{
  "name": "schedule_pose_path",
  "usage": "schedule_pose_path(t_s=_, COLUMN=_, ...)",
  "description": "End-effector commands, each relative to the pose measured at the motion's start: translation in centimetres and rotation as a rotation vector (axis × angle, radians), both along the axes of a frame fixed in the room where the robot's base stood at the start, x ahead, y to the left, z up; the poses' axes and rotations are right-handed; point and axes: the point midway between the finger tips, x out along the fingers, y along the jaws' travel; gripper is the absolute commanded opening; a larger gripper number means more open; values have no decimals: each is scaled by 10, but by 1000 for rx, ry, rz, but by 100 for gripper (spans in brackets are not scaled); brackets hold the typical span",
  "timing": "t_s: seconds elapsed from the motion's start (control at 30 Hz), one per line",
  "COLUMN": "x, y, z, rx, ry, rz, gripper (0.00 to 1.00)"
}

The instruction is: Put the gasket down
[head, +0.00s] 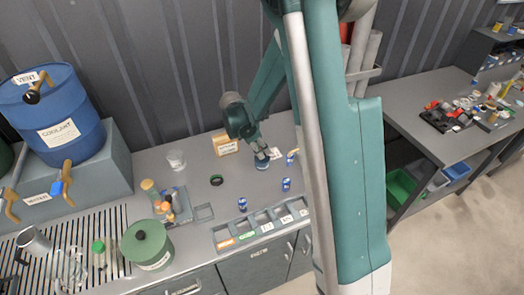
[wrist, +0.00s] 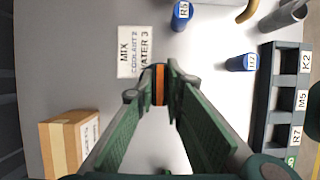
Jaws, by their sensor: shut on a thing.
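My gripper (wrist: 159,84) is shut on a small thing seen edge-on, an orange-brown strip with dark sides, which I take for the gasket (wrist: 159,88). Its full shape is hidden between the fingers. In the head view my gripper (head: 262,161) is low over the grey bench, near the back. A bluish bit shows at its tips there, too small to make out. I cannot tell whether the held thing touches the bench. A separate dark ring (head: 216,180) lies flat on the bench to the left of my gripper.
A paper note (wrist: 133,52) and a cardboard box (wrist: 68,143) lie close to my gripper. Two blue labelled cylinders (wrist: 182,15) (wrist: 241,62) stand nearby. A slotted, labelled tray (head: 262,226) lines the front edge. A green canister (head: 147,246) stands front left.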

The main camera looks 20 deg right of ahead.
Motion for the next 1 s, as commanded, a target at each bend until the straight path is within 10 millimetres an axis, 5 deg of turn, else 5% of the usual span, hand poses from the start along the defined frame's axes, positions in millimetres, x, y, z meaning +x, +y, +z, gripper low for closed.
schedule_pose_path(t_s=0.07, x=0, y=0, z=-3, rx=0, ry=0, rz=0, gripper=3)
schedule_pose_path(t_s=0.1, x=0, y=0, z=-2, rx=0, ry=0, rz=0, gripper=16)
schedule_pose_path(t_s=0.2, x=0, y=0, z=-2, rx=0, ry=0, rz=0, gripper=26)
schedule_pose_path(t_s=0.7, x=0, y=0, z=2, rx=0, ry=0, rz=0, gripper=26)
schedule_pose_path(t_s=1.0, x=0, y=10, z=25, rx=0, ry=0, rz=1, gripper=26)
